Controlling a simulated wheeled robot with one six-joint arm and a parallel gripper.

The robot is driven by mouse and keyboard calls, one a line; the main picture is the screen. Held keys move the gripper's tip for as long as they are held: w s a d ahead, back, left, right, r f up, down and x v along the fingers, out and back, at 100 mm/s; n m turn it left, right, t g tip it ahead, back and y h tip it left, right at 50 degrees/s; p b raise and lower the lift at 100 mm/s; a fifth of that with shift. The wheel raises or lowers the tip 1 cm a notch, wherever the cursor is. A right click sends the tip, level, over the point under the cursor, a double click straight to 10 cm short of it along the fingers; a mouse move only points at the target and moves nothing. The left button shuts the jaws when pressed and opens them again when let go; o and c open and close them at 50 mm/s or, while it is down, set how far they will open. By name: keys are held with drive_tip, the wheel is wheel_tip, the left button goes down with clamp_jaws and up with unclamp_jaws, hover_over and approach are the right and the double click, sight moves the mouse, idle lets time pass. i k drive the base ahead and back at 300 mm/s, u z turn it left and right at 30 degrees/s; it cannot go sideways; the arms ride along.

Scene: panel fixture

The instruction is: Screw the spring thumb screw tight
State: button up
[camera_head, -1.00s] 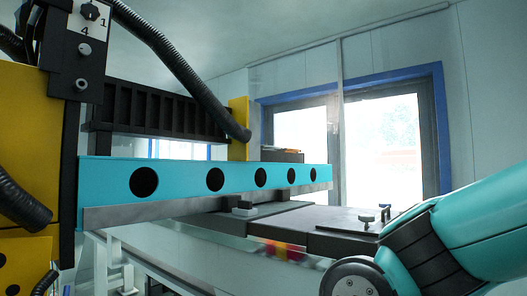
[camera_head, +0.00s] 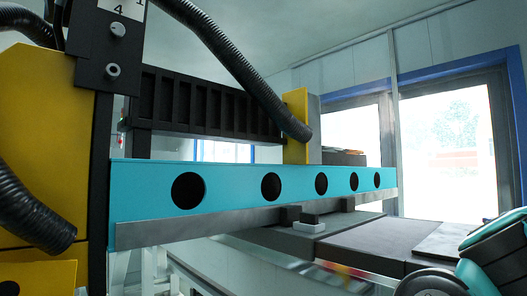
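A dark panel plate (camera_head: 92,45) stands at the upper left, with a white label (camera_head: 122,8) marked 4 cut by the top edge. Below the label a small round metal fitting (camera_head: 113,70) with a dark centre sticks out of the plate; I cannot tell whether it belongs to the screw. My gripper is not in view. Only teal and black links of my arm show at the lower right.
A long blue beam (camera_head: 225,175) with round holes crosses the middle. Black ribbed hoses hang at the upper centre and left. A yellow housing (camera_head: 40,130) stands left. Dark table tops (camera_head: 370,240) with a small white block (camera_head: 309,226) lie at the lower right.

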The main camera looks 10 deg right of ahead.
sight(117, 30)
drive_tip(key=u, duration=0.5)
drive_tip(key=k, duration=1.2)
drive_tip(key=u, duration=1.1)
drive_tip(key=i, duration=1.25)
drive_tip(key=z, duration=0.65)
